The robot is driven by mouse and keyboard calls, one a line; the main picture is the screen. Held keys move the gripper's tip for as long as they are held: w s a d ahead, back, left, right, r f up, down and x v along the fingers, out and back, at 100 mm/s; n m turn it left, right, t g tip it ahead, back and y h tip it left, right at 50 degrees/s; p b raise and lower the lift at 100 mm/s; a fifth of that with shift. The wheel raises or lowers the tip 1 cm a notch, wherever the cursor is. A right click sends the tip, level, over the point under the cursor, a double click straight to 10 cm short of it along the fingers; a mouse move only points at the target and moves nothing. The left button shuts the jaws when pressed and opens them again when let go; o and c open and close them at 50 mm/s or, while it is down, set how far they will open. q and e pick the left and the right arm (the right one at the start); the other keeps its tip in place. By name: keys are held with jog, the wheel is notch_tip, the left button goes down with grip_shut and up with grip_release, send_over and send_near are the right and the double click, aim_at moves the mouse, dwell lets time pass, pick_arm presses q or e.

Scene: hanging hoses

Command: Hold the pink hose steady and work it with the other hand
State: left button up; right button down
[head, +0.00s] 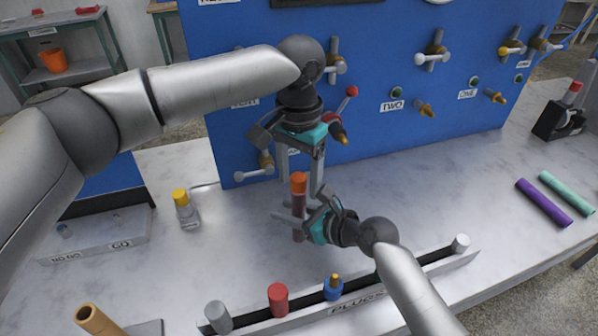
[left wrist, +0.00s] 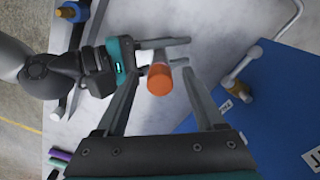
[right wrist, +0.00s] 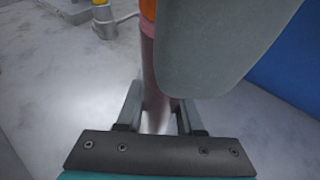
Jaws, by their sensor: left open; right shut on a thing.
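The pink hose (head: 299,227) is a short, dark pink tube with an orange end (head: 299,181) at its top, held upright over the bench. My right gripper (head: 290,213) is shut on its middle from the right side. My left gripper (head: 300,184) is above it, pointing down, open, with a finger on either side of the orange end. In the left wrist view the orange end (left wrist: 159,80) lies between the spread fingers with gaps on both sides. In the right wrist view the hose (right wrist: 152,80) stands between my right fingers. I cannot tell whether its lower end touches the bench.
A blue panel (head: 380,130) with several hooks and pegs stands right behind. A plug rail (head: 400,285) runs along the front. A yellow-capped fitting (head: 183,205) stands left. Purple (head: 543,203) and green (head: 566,192) hoses lie at right. Bench between is clear.

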aim_at(298, 177)
pick_arm(q)
grip_shut()
grip_release()
dwell(0.5)
notch_tip(298, 177, up, 12)
dwell(0.7)
